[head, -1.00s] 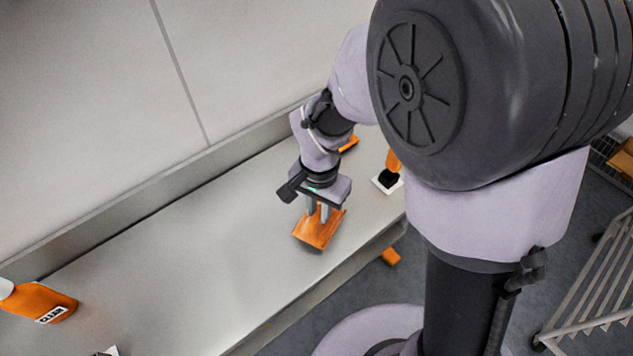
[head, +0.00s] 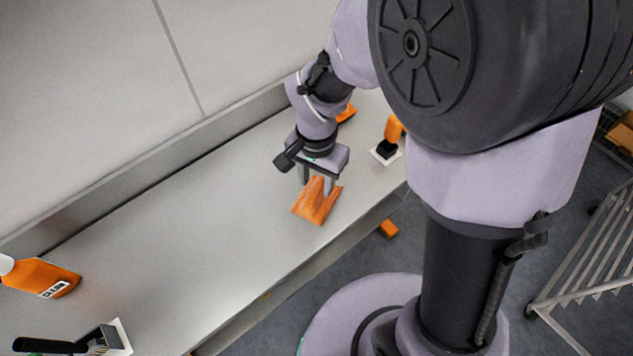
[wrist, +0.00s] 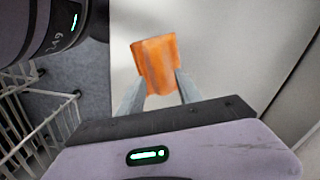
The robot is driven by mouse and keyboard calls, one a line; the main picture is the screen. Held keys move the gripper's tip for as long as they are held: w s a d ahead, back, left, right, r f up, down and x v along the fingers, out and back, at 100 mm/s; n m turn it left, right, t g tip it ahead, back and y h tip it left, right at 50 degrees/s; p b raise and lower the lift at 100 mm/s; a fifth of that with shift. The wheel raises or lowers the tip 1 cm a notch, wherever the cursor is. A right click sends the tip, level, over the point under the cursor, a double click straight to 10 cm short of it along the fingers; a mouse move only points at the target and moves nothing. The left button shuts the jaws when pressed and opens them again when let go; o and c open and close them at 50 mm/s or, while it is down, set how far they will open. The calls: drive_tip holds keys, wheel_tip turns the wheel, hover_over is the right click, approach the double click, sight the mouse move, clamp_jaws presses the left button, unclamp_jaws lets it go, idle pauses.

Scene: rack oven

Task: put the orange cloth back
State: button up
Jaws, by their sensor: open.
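The orange cloth (head: 318,203) lies on the metal counter (head: 190,230), near its front edge. It also shows in the wrist view (wrist: 156,60), just beyond and between my fingertips. My gripper (head: 318,186) is open, with its fingers pointing down over the cloth's back end. In the wrist view the two fingers (wrist: 157,90) are spread on either side of the cloth's near end. I cannot tell whether they touch it.
An orange bottle (head: 42,277) lies at the counter's left. A black-handled tool (head: 95,342) sits on a white mat at the lower left. An orange-and-black tool (head: 389,140) is on a white mat at right. An orange block (head: 388,229) is on the floor. A rack (head: 590,265) stands at right.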

sight(322, 198)
wheel_tip(322, 198, up, 12)
drive_tip(key=d+p, duration=0.1)
drive_tip(key=p, duration=0.2)
drive_tip(key=s+d+r+n+t+y, duration=0.2)
drive_tip(key=s+d+r+t, duration=0.3)
drive_tip(key=s+r, duration=0.5)
drive_tip(key=shift+s+d+r+t, duration=0.3)
drive_tip(key=shift+s+d+t, duration=0.1)
drive_tip(key=shift+s, duration=0.35)
wheel_tip(322, 198, down, 5)
drive_tip(key=b, duration=0.4)
drive_tip(key=shift+r+b, duration=0.2)
drive_tip(key=shift+b, duration=0.15)
